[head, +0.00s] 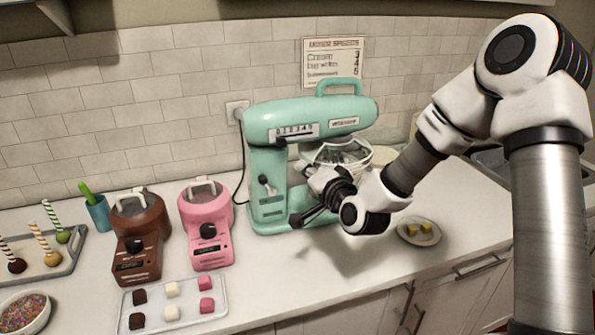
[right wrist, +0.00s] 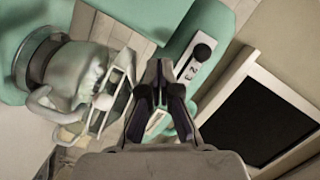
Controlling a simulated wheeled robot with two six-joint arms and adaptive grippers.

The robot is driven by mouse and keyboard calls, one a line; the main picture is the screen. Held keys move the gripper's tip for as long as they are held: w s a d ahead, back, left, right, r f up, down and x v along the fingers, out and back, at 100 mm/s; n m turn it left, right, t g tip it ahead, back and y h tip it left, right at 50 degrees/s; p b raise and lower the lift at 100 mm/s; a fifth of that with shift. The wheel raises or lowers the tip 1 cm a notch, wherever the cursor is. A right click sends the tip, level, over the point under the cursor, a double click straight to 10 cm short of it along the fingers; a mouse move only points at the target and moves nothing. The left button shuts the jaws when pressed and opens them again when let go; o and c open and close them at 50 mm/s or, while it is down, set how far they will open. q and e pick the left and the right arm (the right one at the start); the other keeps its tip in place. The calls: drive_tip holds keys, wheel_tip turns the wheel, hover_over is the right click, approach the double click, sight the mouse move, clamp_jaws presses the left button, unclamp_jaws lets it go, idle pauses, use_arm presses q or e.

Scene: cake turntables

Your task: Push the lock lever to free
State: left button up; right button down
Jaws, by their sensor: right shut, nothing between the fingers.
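A mint green stand mixer (head: 258,165) stands on the counter against the tiled wall. A small lever with a dark knob (head: 264,180) sits on the side of its column, apparently the lock lever; its exact setting is too small to read. My right gripper (head: 298,221) is shut and empty, low in front of the mixer's column, below and to the right of the lever. In the right wrist view, its dark fingers (right wrist: 158,68) are in front of the green mixer body (right wrist: 150,20). Contact with the mixer cannot be told. My left gripper is out of view.
The mixer's bowl (head: 340,152) is partly behind my right gripper. A pink machine (head: 206,225) and a brown machine (head: 137,235) stand left of the mixer. A tray of colored cubes (head: 180,318) lies in front. A small plate (head: 419,240) lies to the right.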

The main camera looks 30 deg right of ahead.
drive_tip(key=s, duration=0.1)
drive_tip(key=s+a, duration=0.1)
drive_tip(key=s, duration=0.2)
drive_tip(key=shift+s+a+r+b, duration=0.2)
drive_tip(key=shift+s+r+b, duration=0.05)
drive_tip(key=shift+s+b, duration=0.1)
